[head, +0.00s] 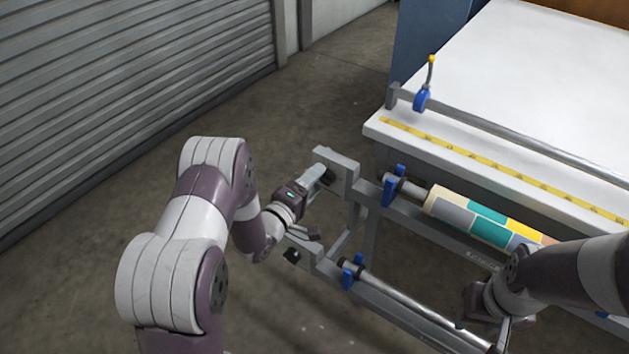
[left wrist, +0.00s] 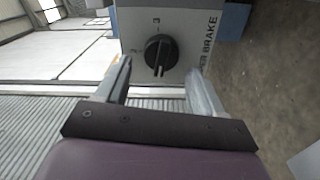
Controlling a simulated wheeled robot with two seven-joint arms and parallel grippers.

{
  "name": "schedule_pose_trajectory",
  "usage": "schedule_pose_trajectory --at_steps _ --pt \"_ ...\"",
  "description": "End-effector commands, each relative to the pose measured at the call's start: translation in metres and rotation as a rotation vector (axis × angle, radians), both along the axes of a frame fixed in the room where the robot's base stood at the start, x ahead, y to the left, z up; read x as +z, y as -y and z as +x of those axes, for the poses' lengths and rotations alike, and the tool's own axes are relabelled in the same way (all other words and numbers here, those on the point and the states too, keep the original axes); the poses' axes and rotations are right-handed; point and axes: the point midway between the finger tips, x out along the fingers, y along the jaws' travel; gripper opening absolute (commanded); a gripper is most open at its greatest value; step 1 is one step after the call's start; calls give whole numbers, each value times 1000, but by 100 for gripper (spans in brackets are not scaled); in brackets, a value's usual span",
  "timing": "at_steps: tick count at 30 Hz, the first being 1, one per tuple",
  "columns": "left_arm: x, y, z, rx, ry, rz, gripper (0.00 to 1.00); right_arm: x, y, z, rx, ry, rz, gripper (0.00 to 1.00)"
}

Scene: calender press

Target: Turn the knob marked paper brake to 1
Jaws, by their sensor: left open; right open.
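The paper brake knob (left wrist: 160,50) is a round black knob on a grey plate, in the upper middle of the left wrist view. The plate's edge lettering shows "PER BRAKE", partly hidden by a finger. Small marks stand around the knob, too small to read surely. A pale line on the knob points toward the bottom of that view. My left gripper (left wrist: 160,68) is open, one finger on each side of the knob, with gaps visible. In the head view my left gripper (head: 318,180) is at the frame's upper left bracket. My right gripper (head: 500,332) is open at the lower right.
A white table (head: 540,90) with a yellow ruler strip stands at the upper right. A coloured patterned roll (head: 480,217) and a lower bar (head: 400,300) run across the frame. A second dark knob (head: 292,256) sits below my left gripper. A shutter wall (head: 130,80) is at left.

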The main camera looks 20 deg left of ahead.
Motion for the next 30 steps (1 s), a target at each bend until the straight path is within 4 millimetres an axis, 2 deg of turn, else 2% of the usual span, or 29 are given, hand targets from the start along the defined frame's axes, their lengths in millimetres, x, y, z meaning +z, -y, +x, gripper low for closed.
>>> schedule_pose_trajectory --at_steps 5,9,15,19,30 --pt "0 -14 -35 4 -3 -2 68 2 0 0 0 0 0 43" --pt "0 -27 -72 6 -4 -3 68 3 0 0 0 0 0 43" --pt "0 -39 -106 3 -2 -1 68 4 0 0 0 0 0 43" --pt "0 -41 -113 0 -2 -2 68 4 0 0 0 0 0 43" --pt "0 -41 -113 0 0 -1 68 4 0 0 0 0 0 43"
